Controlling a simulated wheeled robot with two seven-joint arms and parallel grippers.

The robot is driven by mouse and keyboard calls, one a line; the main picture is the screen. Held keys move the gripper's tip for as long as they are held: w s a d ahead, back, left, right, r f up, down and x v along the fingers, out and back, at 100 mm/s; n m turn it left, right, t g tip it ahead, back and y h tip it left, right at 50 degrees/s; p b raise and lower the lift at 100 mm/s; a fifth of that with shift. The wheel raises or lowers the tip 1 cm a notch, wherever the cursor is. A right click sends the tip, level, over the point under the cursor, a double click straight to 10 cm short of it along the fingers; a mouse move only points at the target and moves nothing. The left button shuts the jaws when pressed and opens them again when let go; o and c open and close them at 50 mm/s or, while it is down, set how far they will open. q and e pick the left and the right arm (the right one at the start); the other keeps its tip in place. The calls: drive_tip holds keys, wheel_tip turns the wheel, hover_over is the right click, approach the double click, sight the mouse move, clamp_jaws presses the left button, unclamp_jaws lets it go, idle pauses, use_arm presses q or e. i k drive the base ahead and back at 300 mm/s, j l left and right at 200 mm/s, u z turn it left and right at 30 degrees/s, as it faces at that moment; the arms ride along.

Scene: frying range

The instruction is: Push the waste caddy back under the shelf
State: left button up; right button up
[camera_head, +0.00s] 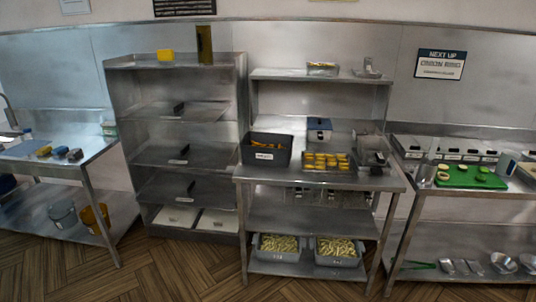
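No thing is clearly readable as the waste caddy. A dark grey open bin (267,154) with a white label and orange-brown pieces in it stands at the left end of the middle steel table (330,180). The bin's label is too small to read. Neither of my grippers is in view.
A tray of golden pieces (325,161) sits right of the bin, with a metal appliance (373,155) beyond. Two tubs of fries (279,248) (338,252) are on the bottom shelf. A rack (178,140) stands left. The wooden floor (190,275) in front is clear.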

sight(262, 149)
drive_tip(key=i+j, duration=0.3)
drive_tip(key=i+j+u, duration=0.1)
drive_tip(key=i+j, duration=0.2)
drive_tip(key=i, duration=0.2)
drive_tip(key=i+j, duration=0.25)
drive_tip(key=i, duration=0.2)
